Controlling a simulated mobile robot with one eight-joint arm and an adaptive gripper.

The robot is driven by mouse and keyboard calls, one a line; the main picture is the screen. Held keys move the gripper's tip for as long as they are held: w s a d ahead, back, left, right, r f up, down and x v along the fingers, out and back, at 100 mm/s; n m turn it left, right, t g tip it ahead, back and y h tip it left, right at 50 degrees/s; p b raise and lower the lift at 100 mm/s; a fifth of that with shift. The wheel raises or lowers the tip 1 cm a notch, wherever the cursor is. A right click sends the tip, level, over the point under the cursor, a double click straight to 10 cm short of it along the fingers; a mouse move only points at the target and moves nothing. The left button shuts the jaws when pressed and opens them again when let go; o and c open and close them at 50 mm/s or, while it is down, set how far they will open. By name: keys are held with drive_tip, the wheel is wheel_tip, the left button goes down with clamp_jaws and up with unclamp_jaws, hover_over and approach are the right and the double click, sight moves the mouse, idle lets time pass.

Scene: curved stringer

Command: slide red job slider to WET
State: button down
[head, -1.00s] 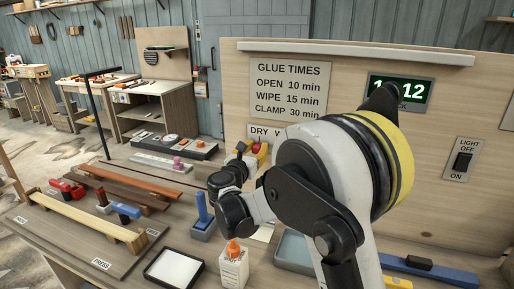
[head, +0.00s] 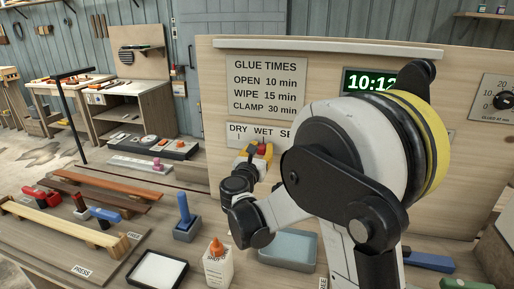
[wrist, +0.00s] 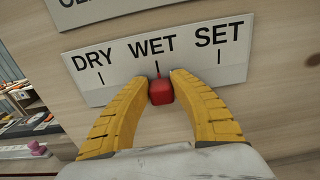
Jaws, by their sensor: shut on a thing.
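The red job slider (wrist: 160,91) sits below the WET mark in the wrist view, between the yellow fingertips of my gripper (wrist: 160,84). It also shows as a small red spot in the head view (head: 262,149). The label plate (wrist: 157,48) reads DRY, WET and SET from left to right, each with a short tick under it. The slider lies just under the WET tick. My gripper is shut on the slider, one finger on each side. In the head view my gripper (head: 257,152) is at the board, covering part of the label plate.
The upright wooden board (head: 216,100) carries a GLUE TIMES sign (head: 266,85) above the label and a clock (head: 368,82) to the right. A glue bottle (head: 217,262), a blue-handled tool (head: 186,215) and a grey tray (head: 288,247) stand on the bench below.

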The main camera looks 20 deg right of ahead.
drive_tip(key=c, duration=1.1)
unclamp_jaws()
drive_tip(key=shift+d, duration=0.1)
drive_tip(key=v, duration=1.2)
